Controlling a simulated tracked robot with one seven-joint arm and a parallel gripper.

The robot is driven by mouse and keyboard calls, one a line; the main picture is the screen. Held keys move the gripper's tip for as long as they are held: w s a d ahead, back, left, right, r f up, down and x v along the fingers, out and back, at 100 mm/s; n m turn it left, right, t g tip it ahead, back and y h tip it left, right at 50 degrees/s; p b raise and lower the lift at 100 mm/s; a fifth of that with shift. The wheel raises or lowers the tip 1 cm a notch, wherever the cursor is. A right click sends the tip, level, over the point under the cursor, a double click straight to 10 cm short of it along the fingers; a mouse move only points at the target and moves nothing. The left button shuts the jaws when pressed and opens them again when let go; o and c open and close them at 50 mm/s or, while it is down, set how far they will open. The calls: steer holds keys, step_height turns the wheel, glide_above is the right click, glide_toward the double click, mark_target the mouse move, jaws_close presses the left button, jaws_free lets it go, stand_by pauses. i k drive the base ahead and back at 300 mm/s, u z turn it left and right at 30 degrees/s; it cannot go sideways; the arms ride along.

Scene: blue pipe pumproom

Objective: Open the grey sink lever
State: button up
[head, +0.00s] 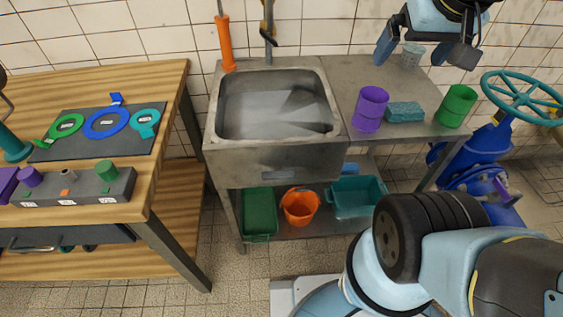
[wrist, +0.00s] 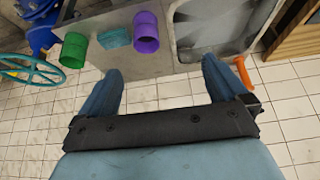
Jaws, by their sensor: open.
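The grey metal sink (head: 275,165) stands in the middle of the head view, and part of its basin shows at the top of the wrist view (wrist: 222,22). A tap with a brownish pipe rises behind it, and a small dark grey lever (head: 269,36) sits on it near the wall. The lever's exact position is hard to tell. My gripper (head: 424,50) is open and empty at the upper right, over the back of the counter and well right of the lever. In the wrist view my gripper's two fingers are spread apart (wrist: 162,68). I cannot make out the lever there.
An orange-handled tool (head: 227,43) stands left of the tap. A teal valve wheel (head: 523,97) is at right, a wooden table (head: 165,95) at left.

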mark_target(278, 174)
steer(key=z, duration=0.55)
steer(key=k, duration=2.1)
steer(key=u, duration=0.65)
steer(key=i, duration=1)
steer(key=z, duration=0.05)
